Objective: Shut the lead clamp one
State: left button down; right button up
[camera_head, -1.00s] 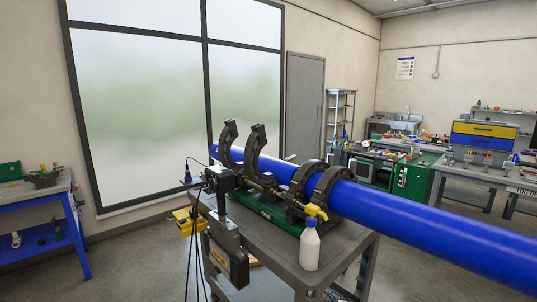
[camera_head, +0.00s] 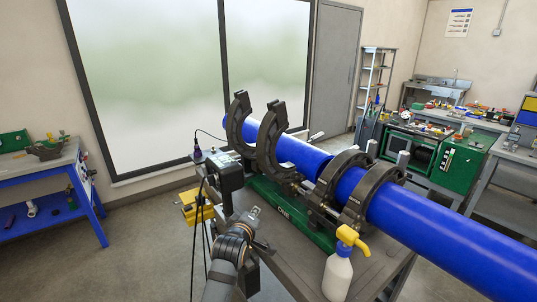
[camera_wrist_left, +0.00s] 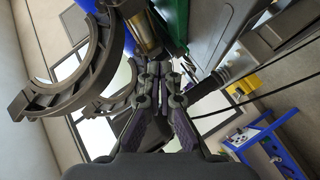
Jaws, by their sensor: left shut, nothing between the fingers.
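The fusion machine (camera_head: 290,215) stands on a cart with a blue pipe (camera_head: 430,220) lying through it. At its far left end, two dark clamp upper halves, the outer (camera_head: 236,125) and the inner (camera_head: 266,145), stand swung up, open. Two more clamps (camera_head: 346,172) (camera_head: 378,188) on the right are closed around the pipe. I cannot tell which one is called lead clamp one. My left gripper (camera_head: 256,211) is shut and empty, in front of the machine's near side, below the open clamps. In the left wrist view, its fingers (camera_wrist_left: 165,75) are together, with an open clamp arc (camera_wrist_left: 75,85) to the left.
A spray bottle with a yellow head (camera_head: 340,270) stands at the cart's front right. A dark box unit (camera_head: 228,175) with cables and yellow parts (camera_head: 195,208) is left of the machine. A blue bench (camera_head: 50,205) is at far left; floor between is clear.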

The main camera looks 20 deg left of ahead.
aim_at(270, 107)
pick_arm(q)
notch_tip(270, 107, up, 26)
jog(key=n+t+y, duration=0.2)
jog(key=n+t, duration=0.4)
jog(key=n, duration=0.2)
jog(key=p+x, duration=0.2)
jog(key=x, duration=0.2)
jog(key=d+p+x, duration=0.1)
jog(key=p+x, duration=0.1)
jog(key=x, duration=0.2)
jog(key=d+p+x, duration=0.1)
jog(key=p+x, duration=0.1)
jog(key=x, duration=0.2)
jog(key=shift+w, duration=0.1)
jog(key=shift+w+d, duration=0.35)
jog(key=shift+d, duration=0.1)
jog(key=shift+a, duration=0.1)
pick_arm(e)
notch_tip(270, 107, up, 7)
jog(key=w, duration=0.1)
jog(key=shift+f, duration=0.15)
jog(key=shift+w, duration=0.1)
pick_arm(q)
jog(key=shift+p, duration=0.3)
